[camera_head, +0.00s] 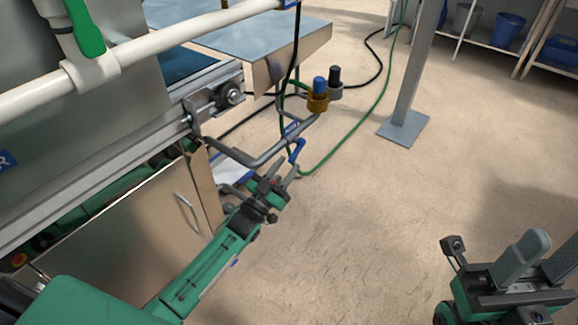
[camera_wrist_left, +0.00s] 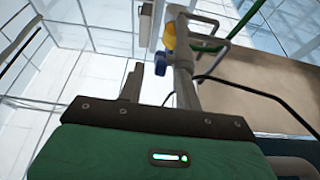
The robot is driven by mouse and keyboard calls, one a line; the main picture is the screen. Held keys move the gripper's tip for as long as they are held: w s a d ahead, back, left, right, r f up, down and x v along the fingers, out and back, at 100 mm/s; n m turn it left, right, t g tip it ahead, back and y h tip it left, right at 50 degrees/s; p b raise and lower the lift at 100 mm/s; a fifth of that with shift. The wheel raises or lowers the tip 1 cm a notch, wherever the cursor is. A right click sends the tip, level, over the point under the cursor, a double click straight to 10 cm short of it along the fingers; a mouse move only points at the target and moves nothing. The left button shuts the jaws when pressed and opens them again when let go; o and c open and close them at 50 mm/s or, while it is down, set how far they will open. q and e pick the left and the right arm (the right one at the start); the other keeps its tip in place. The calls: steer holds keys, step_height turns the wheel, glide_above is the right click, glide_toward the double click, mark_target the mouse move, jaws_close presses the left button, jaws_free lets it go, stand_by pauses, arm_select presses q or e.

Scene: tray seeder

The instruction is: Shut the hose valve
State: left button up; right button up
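The hose valve's blue handle (camera_head: 297,150) hangs near the end of the bent grey pipe (camera_head: 262,158), beside the machine. My left gripper (camera_head: 279,182) is just below the handle, its two fingers apart and pointing towards it. In the left wrist view the blue handle (camera_wrist_left: 161,64) shows in line with the gap between my left fingers (camera_wrist_left: 158,88), with nothing visible gripped. Whether a finger touches the handle I cannot tell. My right gripper (camera_head: 548,258) is at the lower right, fingers apart, empty and far from the valve.
Above the handle are a brass fitting with a blue cap (camera_head: 319,88) and a black-capped one (camera_head: 335,78). A green hose (camera_head: 352,135) runs along the floor. A grey post (camera_head: 412,80) stands behind. The floor at right is clear.

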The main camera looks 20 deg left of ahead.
arm_select(q)
steer(key=shift+x, duration=1)
